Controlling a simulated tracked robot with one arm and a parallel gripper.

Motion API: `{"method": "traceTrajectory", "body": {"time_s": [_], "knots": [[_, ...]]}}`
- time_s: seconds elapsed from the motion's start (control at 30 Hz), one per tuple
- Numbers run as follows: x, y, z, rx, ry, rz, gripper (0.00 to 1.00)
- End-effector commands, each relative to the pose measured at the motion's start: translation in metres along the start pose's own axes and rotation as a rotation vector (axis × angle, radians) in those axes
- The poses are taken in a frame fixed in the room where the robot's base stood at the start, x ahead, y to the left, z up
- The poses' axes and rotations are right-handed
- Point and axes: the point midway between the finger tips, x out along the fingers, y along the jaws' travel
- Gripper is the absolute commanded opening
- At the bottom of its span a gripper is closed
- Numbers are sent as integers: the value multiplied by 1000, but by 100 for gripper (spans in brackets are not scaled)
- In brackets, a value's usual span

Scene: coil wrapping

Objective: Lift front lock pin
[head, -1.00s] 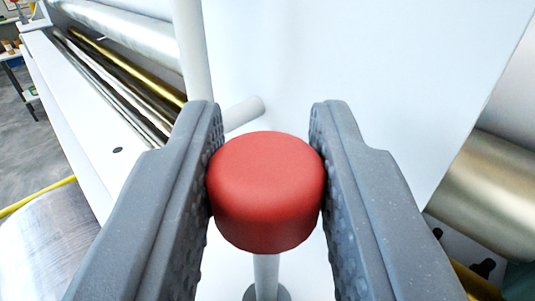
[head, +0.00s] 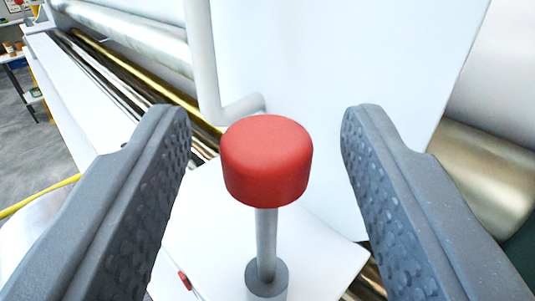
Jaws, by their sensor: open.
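The front lock pin has a round red knob (head: 267,160) on a thin grey stem (head: 267,240). The stem rises from a grey collar (head: 267,279) on a white surface. The pin stands upright in the middle of the head view. My gripper (head: 265,125) is open, with one textured grey finger on each side of the knob. There is a clear gap between the knob and both fingers, and nothing is held.
A white panel (head: 340,70) stands behind the knob. A bent white handle or pipe (head: 205,70) is just behind and left. Metal and gold rollers (head: 130,75) lie at the back left, and another roller (head: 475,165) is at the right. A yellow edge (head: 40,195) shows at far left.

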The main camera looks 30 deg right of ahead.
Motion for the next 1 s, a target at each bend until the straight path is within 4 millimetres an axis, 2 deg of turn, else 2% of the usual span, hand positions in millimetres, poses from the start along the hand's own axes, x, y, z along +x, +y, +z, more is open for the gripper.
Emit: {"method": "traceTrajectory", "body": {"time_s": [0.7,1.0], "knots": [[-99,0,0,1,3,0,47],[-118,1,2,1,-2,1,47]]}}
